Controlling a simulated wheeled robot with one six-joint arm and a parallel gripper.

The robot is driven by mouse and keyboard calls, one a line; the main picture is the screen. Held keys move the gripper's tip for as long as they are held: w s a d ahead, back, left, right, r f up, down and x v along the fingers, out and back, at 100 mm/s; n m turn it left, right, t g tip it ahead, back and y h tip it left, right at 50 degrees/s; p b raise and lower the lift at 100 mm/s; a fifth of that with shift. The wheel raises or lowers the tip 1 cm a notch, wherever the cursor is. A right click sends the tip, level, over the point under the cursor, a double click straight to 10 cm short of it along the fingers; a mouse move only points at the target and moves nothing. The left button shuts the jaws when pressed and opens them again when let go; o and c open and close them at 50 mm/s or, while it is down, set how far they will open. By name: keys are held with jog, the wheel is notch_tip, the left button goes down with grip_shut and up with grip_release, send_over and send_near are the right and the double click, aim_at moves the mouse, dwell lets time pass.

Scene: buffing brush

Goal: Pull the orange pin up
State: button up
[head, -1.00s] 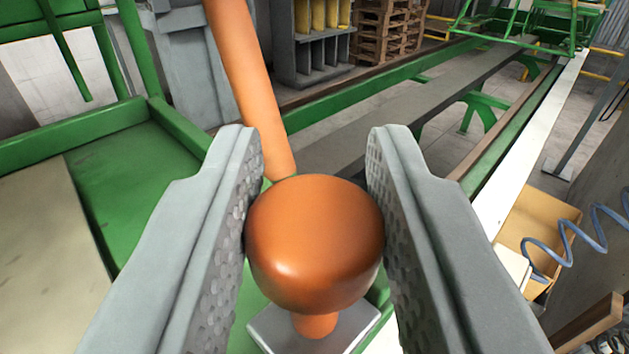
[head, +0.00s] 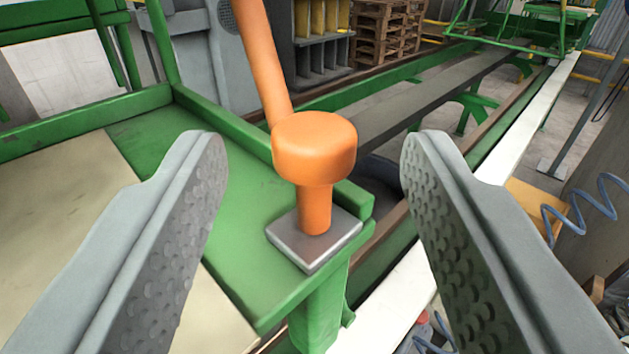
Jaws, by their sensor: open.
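The orange pin (head: 314,150) has a wide round knob on a short thick stem. It stands upright on a square grey metal plate (head: 298,250) at the corner of a green frame. My gripper (head: 310,160) is open, with its two grey dimpled fingers spread wide, one on each side of the pin. Clear gaps show between the knob and both fingers, and nothing is held. The pin's lower end below the plate is hidden.
An orange bar (head: 262,60) rises just behind the knob. The green frame (head: 150,145) with a pale panel (head: 70,220) lies to the left. A long conveyor-like track (head: 430,100) runs to the back right. A blue coiled hose (head: 590,205) hangs at the right.

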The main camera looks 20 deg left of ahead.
jog(key=v, duration=1.2)
jog(key=shift+s, duration=0.15)
jog(key=shift+d, duration=0.1)
jog(key=shift+r, duration=0.1)
jog(key=s+d+r+m+t+h, duration=0.1)
jog(key=s+d+r+m+h, duration=0.15)
jog(key=s+d, duration=0.4)
jog(key=s+d+r+m+t+h, duration=0.1)
jog(key=s+d+r+h, duration=0.1)
jog(key=s+d+r, duration=0.45)
jog(key=s+d+f+h, duration=0.1)
jog(key=s+d, duration=0.1)
jog(key=s, duration=0.8)
jog(key=s+d+f+m+g+h, duration=0.1)
jog(key=s+d+f+h, duration=0.1)
jog(key=s, duration=0.7)
jog(key=shift+s+d+f, duration=0.2)
jog(key=shift+s+d, duration=0.05)
jog(key=shift+s, duration=0.1)
jog(key=shift+m, duration=0.25)
